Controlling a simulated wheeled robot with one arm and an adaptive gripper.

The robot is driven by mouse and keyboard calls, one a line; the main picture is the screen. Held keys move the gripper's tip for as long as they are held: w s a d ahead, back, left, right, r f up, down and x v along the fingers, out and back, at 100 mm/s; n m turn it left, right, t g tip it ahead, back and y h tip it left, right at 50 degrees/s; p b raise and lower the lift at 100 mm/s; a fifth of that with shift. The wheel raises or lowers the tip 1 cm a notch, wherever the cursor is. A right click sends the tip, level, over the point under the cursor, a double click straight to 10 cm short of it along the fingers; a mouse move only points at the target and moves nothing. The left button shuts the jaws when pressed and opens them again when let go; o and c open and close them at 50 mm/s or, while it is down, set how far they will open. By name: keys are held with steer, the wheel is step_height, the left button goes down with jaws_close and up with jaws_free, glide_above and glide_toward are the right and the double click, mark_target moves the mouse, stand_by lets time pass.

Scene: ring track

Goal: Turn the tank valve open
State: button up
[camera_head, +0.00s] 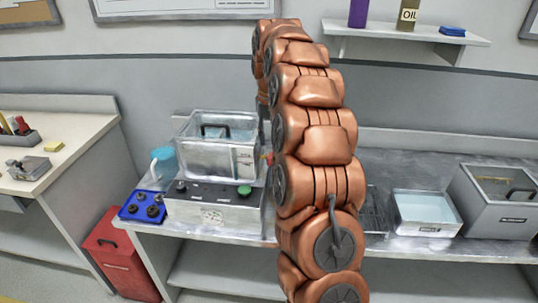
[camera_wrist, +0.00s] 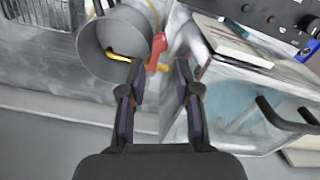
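The tank (camera_head: 212,158) is a clear, box-shaped vessel on a grey control unit on the bench, left of my arm in the head view. It also shows at the right of the wrist view (camera_wrist: 222,112). The valve's red handle (camera_wrist: 157,48) is in the upper middle of the wrist view. A bit of red (camera_head: 268,158) shows at the tank's right side in the head view, mostly behind my arm. My gripper (camera_wrist: 160,68) is open, its fingertips apart just below the handle in the picture. I cannot tell whether they touch it. My arm hides the gripper in the head view.
A grey round container (camera_wrist: 98,45) with yellow parts is close left of the fingertips. A blue tray (camera_head: 142,207) stands left of the control unit. A water-filled basin (camera_head: 425,230) and a grey box (camera_head: 498,215) stand at right. A red bin (camera_head: 118,268) is on the floor.

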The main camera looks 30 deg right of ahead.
mark_target(270, 157)
steer(key=shift+f+p, duration=0.8)
steer(key=shift+f, duration=2.8)
jaws_close()
